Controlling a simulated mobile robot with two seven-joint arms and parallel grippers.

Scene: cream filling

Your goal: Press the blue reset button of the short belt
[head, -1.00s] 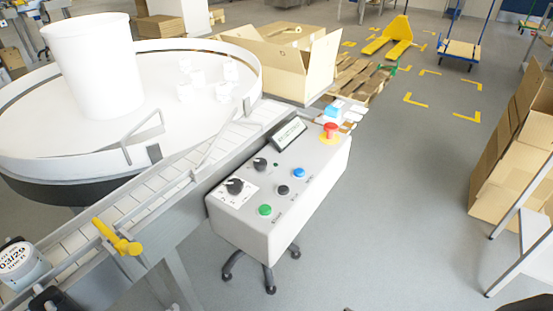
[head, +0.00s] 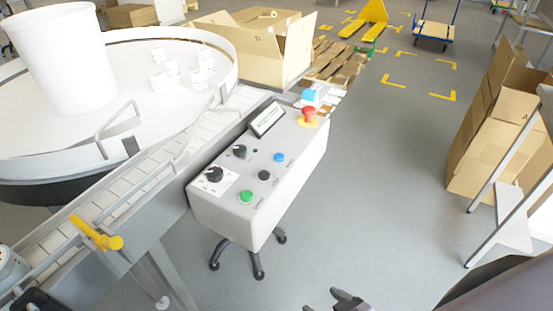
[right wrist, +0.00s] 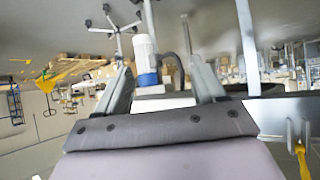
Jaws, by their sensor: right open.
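The blue button (head: 279,157) sits on the sloped top of a white control box (head: 235,223). Beside it are a black button (head: 264,175), a green button (head: 246,196) and a red mushroom button (head: 309,115) on a yellow base. Two black knobs (head: 214,174) and a small display (head: 267,119) are also on the panel. My right gripper (head: 348,298) shows at the bottom edge, low and right of the box, well apart from the blue button. In the right wrist view its two fingers (right wrist: 160,66) are spread with nothing held between them. My left gripper is not in view.
A belt with a yellow clamp (head: 97,235) runs along the box's left side to a round white turntable (head: 130,82). An open carton (head: 262,50) stands behind. Cartons (head: 497,135) and a table frame (head: 490,215) are at right. The floor between is clear.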

